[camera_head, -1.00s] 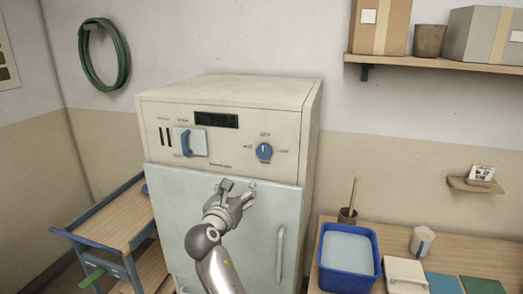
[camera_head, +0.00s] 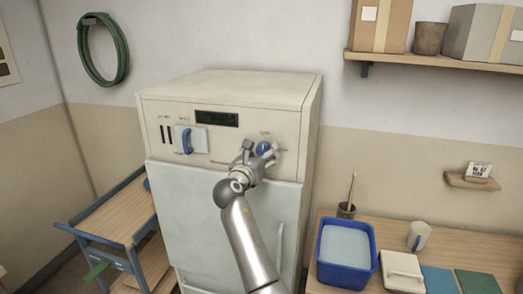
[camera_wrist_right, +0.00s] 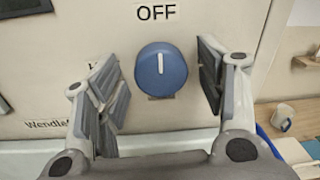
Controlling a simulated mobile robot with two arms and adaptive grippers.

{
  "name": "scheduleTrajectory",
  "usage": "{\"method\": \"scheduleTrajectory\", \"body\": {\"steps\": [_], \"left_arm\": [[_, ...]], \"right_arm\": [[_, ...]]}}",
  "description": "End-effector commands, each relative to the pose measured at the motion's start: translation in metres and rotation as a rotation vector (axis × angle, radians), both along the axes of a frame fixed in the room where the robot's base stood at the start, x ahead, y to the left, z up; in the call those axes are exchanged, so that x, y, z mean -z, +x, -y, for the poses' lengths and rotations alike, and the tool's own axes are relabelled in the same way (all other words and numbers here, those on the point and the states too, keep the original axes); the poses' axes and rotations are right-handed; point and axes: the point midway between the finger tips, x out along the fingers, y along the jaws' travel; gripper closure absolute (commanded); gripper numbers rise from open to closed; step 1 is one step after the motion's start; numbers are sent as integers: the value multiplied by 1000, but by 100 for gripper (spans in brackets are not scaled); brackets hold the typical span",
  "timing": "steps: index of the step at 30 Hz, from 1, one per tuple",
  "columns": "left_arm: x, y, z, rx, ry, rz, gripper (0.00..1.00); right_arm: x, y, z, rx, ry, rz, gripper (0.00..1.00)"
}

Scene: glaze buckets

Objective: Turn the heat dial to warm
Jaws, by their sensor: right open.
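The heat dial is a round blue knob (camera_wrist_right: 161,70) with a white pointer line. In the right wrist view its line points up toward the printed word OFF. In the head view the dial (camera_head: 264,148) is partly covered by my gripper. My right gripper (camera_wrist_right: 158,82) is open, with one finger on each side of the dial; a gap shows on both sides. In the head view the right gripper (camera_head: 262,153) is at the panel of the cream cabinet (camera_head: 230,84). My left gripper is not in view.
A blue lever handle (camera_head: 187,141) and a dark display (camera_head: 216,119) are on the same panel. The cabinet door has a vertical handle (camera_head: 279,244). A blue tub (camera_head: 347,277) stands on the bench at right. A cart (camera_head: 112,205) stands at left.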

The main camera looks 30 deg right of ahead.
Motion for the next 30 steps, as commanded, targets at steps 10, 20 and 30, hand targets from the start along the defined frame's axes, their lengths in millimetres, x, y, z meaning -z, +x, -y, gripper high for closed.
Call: {"method": "scheduleTrajectory", "body": {"steps": [10,20,30], "left_arm": [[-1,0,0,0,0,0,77],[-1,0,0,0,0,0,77],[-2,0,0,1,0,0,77]], "right_arm": [[1,2,2,-1,0,0,39],[1,2,2,-2,0,0,81],[0,2,2,-1,30,35,83]]}}
